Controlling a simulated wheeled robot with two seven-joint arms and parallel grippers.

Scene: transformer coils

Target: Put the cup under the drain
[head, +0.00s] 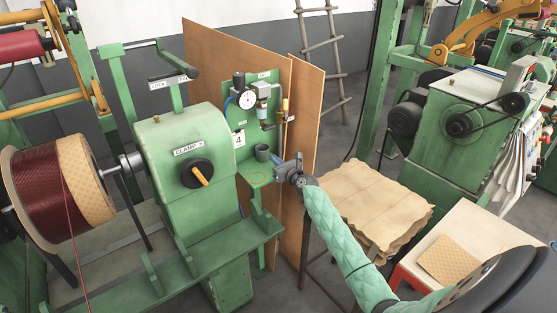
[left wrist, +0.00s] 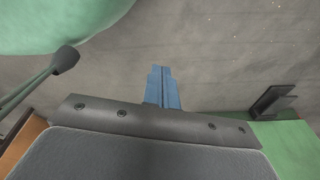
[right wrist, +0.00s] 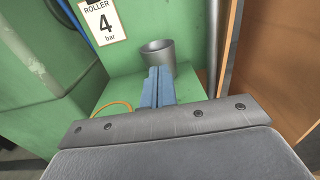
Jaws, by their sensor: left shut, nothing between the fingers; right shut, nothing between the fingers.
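The grey cup (head: 262,152) stands upright on a small green shelf (head: 254,171) on the panel. It also shows in the right wrist view (right wrist: 156,55), open end up. My right gripper (head: 292,166) is shut and empty, just right of the cup. In the right wrist view its blue fingertips (right wrist: 158,72) overlap the cup's lower part; I cannot tell if they touch. A filter unit with a clear bowl (head: 262,113) hangs above the shelf; its drain is too small to make out. My left gripper (left wrist: 160,70) is shut and empty, over grey floor.
A yellow ring (right wrist: 116,106) marks the shelf, left of the cup in the right wrist view. A gauge (head: 247,99) and a sign reading 4 (head: 239,139) are on the panel. Brown boards (head: 305,110) stand behind it. The green clamp machine (head: 190,150) stands at left.

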